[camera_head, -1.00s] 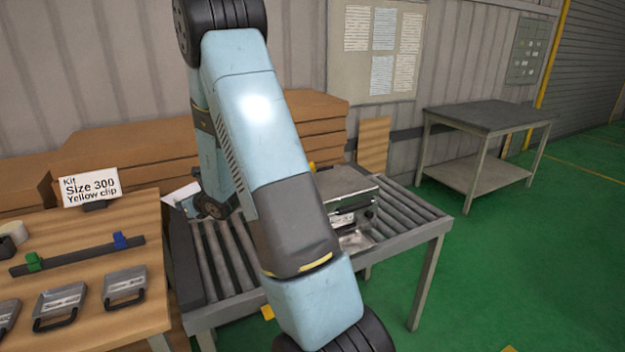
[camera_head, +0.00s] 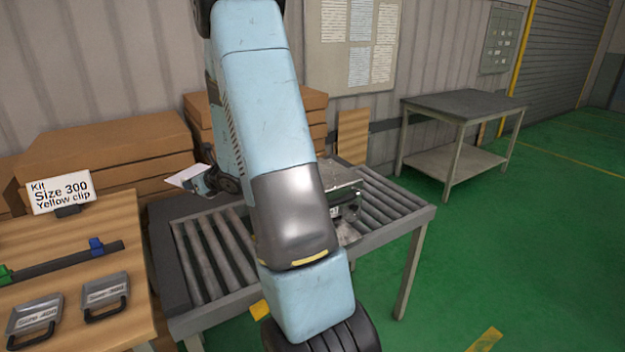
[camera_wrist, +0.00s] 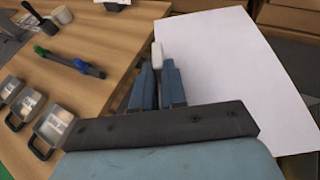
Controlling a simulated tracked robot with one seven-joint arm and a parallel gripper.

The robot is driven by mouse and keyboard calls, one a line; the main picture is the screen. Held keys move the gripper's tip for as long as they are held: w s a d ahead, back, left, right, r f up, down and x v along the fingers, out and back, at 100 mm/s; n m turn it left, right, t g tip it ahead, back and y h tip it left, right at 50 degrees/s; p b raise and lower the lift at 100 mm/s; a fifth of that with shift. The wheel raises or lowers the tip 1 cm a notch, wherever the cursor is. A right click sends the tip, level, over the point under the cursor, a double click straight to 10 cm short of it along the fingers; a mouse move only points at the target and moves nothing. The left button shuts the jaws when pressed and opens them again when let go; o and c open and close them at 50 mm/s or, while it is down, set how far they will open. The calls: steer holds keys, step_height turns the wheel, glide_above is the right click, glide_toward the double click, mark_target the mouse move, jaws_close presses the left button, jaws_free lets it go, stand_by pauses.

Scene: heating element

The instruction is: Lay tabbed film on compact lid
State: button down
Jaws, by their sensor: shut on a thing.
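My gripper (camera_wrist: 158,88) is shut on the tab (camera_wrist: 156,55) of a white sheet, the film (camera_wrist: 232,65), which spreads out to the right of the fingers in the wrist view. In the head view the film (camera_head: 187,175) shows as a small white piece just left of my arm, above the far left part of the roller conveyor. The fingertips are hard to make out there. A metal box with a flat top (camera_head: 342,174) stands on the conveyor, partly hidden behind my arm. I cannot tell whether its top is the compact lid.
The roller conveyor (camera_head: 385,205) stands in the middle. The wooden table (camera_head: 110,215) at left holds handled metal trays (camera_head: 105,291), a dark rail with green and blue clips (camera_head: 96,245), and a card reading "Kit Size 300 Yellow clip" (camera_head: 60,191). Brown boxes (camera_head: 110,140) stand behind.

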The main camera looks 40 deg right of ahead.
steer(key=s+d+r+h, duration=0.1)
steer(key=s+d+r, duration=0.2)
steer(key=s+d, duration=0.55)
steer(key=s+d+r+m, duration=0.1)
steer(key=s+d+r, duration=0.3)
steer(key=s, duration=0.7)
steer(key=s+d+r+h, duration=0.1)
steer(key=s+d+r, duration=0.2)
steer(key=s+d, duration=0.55)
steer(key=w+d+f, duration=0.8)
steer(key=shift+f, duration=0.35)
steer(key=shift+w+d+f, duration=0.25)
steer(key=shift+w+f, duration=0.05)
steer(key=shift+f, duration=0.2)
steer(key=shift+w+d+f, duration=0.25)
steer(key=shift+w+f, duration=0.05)
steer(key=shift+f, duration=1.55)
steer(key=shift+f, duration=0.1)
